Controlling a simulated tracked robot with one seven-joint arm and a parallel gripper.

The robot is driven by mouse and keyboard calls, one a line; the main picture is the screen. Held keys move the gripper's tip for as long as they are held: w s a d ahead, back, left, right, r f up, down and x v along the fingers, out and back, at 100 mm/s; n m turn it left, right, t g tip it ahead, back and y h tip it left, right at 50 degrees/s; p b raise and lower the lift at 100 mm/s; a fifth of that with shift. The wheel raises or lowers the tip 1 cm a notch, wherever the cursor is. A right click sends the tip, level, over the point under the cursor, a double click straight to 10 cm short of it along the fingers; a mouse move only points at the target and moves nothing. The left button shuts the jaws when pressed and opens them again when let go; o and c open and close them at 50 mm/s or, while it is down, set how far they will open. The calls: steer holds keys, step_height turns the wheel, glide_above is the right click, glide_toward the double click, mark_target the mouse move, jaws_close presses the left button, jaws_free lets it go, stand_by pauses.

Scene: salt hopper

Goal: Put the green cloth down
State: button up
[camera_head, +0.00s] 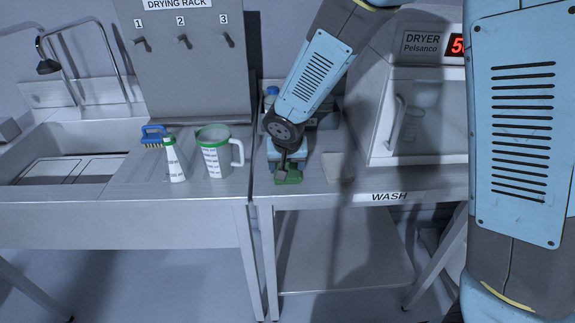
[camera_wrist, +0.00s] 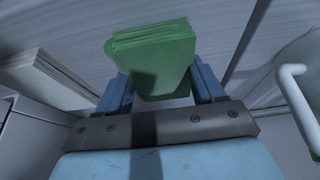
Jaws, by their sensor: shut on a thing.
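The green cloth (camera_head: 288,177) is a small folded stack at the front of the bench marked WASH (camera_head: 310,187). My gripper (camera_head: 284,168) points down and is shut on the cloth. In the wrist view the folded cloth (camera_wrist: 155,55) sits between the two blue fingers of my gripper (camera_wrist: 160,85), with its layered edge facing away from the palm. The cloth is at or just above the bench top; I cannot tell whether it touches.
A white jug with a green rim (camera_head: 214,155) and a white conical container (camera_head: 174,160) stand left of the gripper, with a blue brush (camera_head: 153,137) behind. A pale block (camera_head: 337,167) is close on the right, before the dryer (camera_head: 405,100). A sink (camera_head: 75,145) is far left.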

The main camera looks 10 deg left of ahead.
steer(key=shift+s+f, duration=0.1)
steer(key=shift+f, duration=0.15)
steer(key=o, duration=0.8)
steer(key=shift+c, duration=0.2)
steer(key=o, duration=0.3)
steer(key=shift+d+f, duration=0.1)
steer(key=shift+o, duration=0.2)
steer(key=shift+d, duration=0.1)
steer(key=shift+f, duration=0.1)
steer(key=shift+d+r, duration=0.1)
steer(key=shift+r, duration=0.55)
steer(key=a+v, duration=0.1)
steer(key=v, duration=1)
steer(key=shift+s+d+r, duration=0.2)
steer(key=shift+d+r, duration=0.1)
